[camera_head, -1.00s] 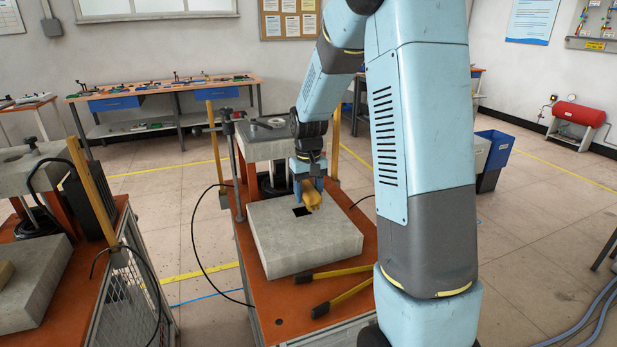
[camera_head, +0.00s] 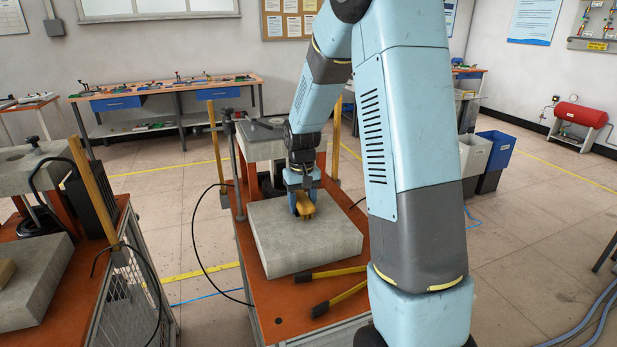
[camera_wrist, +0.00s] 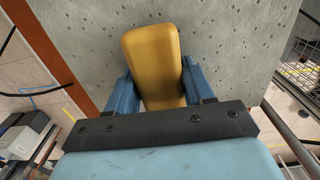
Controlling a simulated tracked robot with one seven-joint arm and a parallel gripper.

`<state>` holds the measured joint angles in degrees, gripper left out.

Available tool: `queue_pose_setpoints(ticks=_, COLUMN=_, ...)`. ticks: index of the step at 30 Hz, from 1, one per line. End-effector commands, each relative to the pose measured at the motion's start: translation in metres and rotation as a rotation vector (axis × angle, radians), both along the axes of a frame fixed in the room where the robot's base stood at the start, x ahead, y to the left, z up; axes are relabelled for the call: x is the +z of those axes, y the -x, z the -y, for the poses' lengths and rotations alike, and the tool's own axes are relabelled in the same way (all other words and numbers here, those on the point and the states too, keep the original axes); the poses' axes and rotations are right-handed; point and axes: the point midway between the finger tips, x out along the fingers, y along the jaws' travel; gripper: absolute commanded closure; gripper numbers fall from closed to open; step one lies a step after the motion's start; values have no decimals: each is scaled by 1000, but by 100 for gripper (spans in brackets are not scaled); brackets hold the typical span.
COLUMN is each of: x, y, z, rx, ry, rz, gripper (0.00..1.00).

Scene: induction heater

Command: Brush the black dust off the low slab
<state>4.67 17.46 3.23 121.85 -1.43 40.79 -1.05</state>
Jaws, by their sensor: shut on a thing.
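My gripper (camera_head: 302,207) is shut on a yellow brush (camera_head: 309,211), with one blue finger on each side of it. In the wrist view the brush body (camera_wrist: 155,55) sits between the blue fingers, and its bristles are hidden beneath it. The low slab (camera_head: 315,245) is a thick grey concrete block on the orange table. The brush is at the rear middle of the slab's top; I cannot tell whether it touches. The slab's speckled face (camera_wrist: 225,40) fills much of the wrist view. No black dust shows now; the area under the brush and gripper is hidden.
A taller grey block (camera_head: 262,143) stands behind the slab on the orange table (camera_head: 260,303). Two yellow-and-black handles (camera_head: 343,298) lie in front of the slab. A yellow post (camera_head: 215,140) stands at the back left. Another station with concrete blocks (camera_head: 38,285) is at the left.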

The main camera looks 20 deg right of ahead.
Motion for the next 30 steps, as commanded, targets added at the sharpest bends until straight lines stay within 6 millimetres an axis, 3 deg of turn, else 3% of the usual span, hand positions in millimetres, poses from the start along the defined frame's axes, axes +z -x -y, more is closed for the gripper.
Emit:
queue_pose_setpoints(ticks=7, x=4, y=-1, z=13, rx=5, ry=0, rz=2, gripper=86)
queue_pose_setpoints(ticks=9, x=21, y=-1, z=12, rx=6, ry=0, rz=5, gripper=86)
queue_pose_setpoints(ticks=30, x=79, y=-1, z=7, rx=15, ry=0, rz=1, gripper=86)
